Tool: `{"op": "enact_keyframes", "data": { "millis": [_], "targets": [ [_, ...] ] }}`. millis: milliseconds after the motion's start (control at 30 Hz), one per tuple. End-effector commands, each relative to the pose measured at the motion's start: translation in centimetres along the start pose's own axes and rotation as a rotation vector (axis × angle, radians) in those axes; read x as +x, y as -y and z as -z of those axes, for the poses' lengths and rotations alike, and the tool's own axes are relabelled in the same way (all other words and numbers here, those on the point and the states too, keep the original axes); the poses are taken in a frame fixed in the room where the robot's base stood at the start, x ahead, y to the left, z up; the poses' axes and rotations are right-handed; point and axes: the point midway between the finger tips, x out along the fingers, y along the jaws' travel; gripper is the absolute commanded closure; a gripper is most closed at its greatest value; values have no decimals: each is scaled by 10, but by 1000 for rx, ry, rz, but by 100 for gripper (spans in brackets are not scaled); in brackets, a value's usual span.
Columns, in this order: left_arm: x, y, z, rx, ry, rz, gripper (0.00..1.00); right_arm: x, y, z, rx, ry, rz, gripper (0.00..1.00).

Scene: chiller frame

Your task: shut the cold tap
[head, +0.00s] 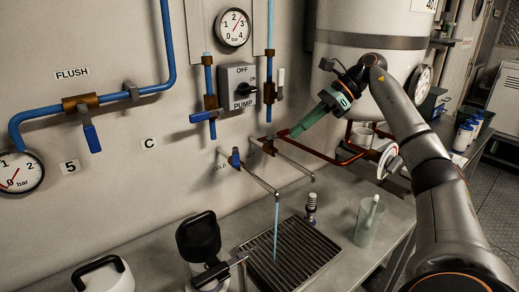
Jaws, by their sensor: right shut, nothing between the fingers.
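The cold tap (235,158) has a blue handle and sits on the wall beside the "COLD" label. A thin blue stream of water (275,232) falls from the end of its long spout (262,183) onto the drain grate (289,252). My right gripper (292,133) is teal, shut and empty. It reaches in from the right, and its tips are up and to the right of the cold tap, near the neighbouring tap (268,147). It looks apart from the cold tap's handle. My left gripper is not in view.
A pump switch (238,87) and blue-handled valves (203,117) are on the wall above. A white tank (370,60) and red-brown pipes (325,154) stand behind my right arm. A black-topped container (199,238) and a clear cup (369,222) flank the grate.

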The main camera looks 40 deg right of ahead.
Motion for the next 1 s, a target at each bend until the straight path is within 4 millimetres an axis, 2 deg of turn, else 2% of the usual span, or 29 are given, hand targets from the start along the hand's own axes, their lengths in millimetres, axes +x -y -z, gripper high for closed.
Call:
{"op": "enact_keyframes", "data": {
  "millis": [167, 567, 600, 700, 1000],
  "targets": [
    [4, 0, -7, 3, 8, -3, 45, 22, -1, 3, 0, -6, -5, 100],
    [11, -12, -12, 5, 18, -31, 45, 104, -2, 2, 0, -3, -6, 100],
    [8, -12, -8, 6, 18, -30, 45, 107, -1, -8, -3, 2, -5, 100],
    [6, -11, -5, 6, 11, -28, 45, 117, -1, -18, -2, 2, -5, 100],
    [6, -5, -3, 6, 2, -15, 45, 129, -1, -27, 0, -1, -2, 100]
  ]
}}
